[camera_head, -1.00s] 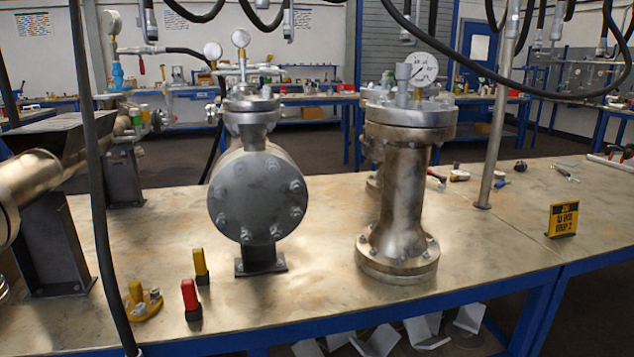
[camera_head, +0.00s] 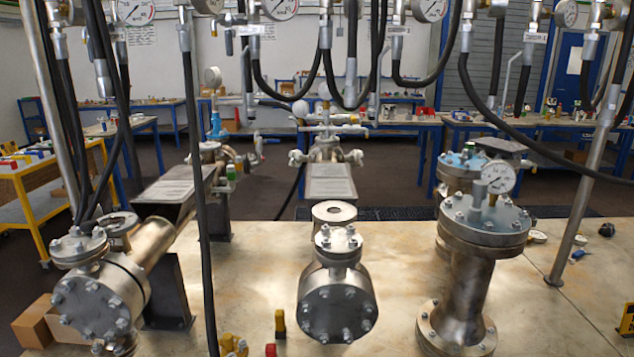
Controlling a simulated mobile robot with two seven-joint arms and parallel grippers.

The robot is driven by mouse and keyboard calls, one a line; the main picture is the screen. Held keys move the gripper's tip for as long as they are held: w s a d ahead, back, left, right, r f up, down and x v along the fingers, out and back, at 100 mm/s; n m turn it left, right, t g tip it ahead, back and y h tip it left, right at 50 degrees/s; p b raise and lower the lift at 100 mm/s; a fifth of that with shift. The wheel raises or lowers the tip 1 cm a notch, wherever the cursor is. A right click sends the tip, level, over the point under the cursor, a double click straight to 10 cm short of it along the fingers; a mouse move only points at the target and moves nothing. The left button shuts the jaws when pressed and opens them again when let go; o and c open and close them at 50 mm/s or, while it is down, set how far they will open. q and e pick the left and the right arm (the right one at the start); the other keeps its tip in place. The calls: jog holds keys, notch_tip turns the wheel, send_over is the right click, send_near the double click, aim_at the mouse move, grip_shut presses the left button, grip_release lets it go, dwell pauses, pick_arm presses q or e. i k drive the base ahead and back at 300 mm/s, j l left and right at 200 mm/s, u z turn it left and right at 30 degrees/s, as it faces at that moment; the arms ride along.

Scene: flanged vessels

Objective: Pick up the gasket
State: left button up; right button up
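I cannot pick out a gasket for certain. A ring-shaped top with a dark centre (camera_head: 334,211) shows behind the middle flanged vessel (camera_head: 337,304); I cannot tell whether it is a gasket or a flange face. A similar ring top (camera_head: 118,222) shows at the left flanged vessel (camera_head: 100,298). The right flanged vessel (camera_head: 466,275) stands upright with a gauge (camera_head: 498,178) on its bolted lid. Neither of my grippers is in view.
The vessels stand on a worn metal-topped bench (camera_head: 400,235). A yellow-and-black item (camera_head: 280,323) and a red-topped item (camera_head: 271,350) are at the front edge. Hoses and gauges hang across the view. A slanted pole (camera_head: 583,200) stands at right.

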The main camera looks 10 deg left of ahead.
aim_at(88, 226)
jog(key=u, duration=1.6)
jog(key=i+j, duration=0.25)
